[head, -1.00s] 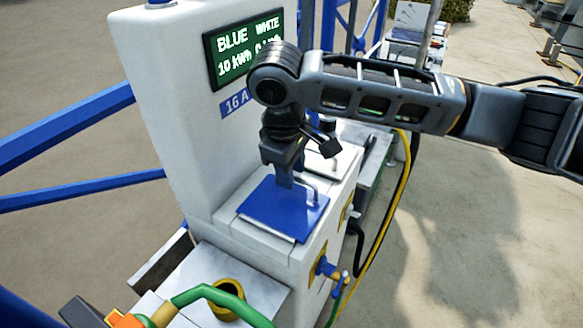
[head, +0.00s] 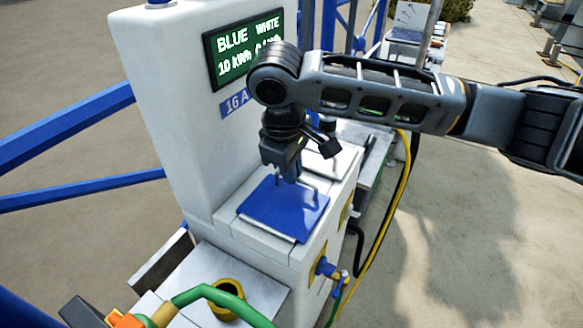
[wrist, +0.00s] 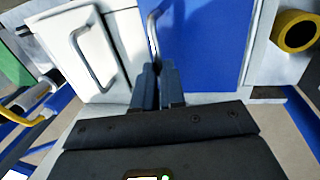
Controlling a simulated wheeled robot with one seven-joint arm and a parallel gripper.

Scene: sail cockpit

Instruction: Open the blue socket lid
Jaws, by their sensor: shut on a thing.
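The blue socket lid (head: 275,215) lies flat and closed on top of the white pedestal. It also shows in the wrist view (wrist: 205,35). Its thin metal bar handle (wrist: 152,32) stands along the lid's edge beside the white lid. My gripper (head: 293,180) points down over the far part of the blue lid. In the wrist view its fingers (wrist: 154,72) are close together at the near end of the handle, and they are shut on it. The exact contact is partly hidden by the fingers.
A white lid (wrist: 90,50) with its own bar handle sits beside the blue lid. The pedestal column with its green display (head: 247,45) rises behind. A green hose (head: 220,294) and yellow ring (head: 232,287) are at the front. A yellow cable (head: 395,215) hangs at right.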

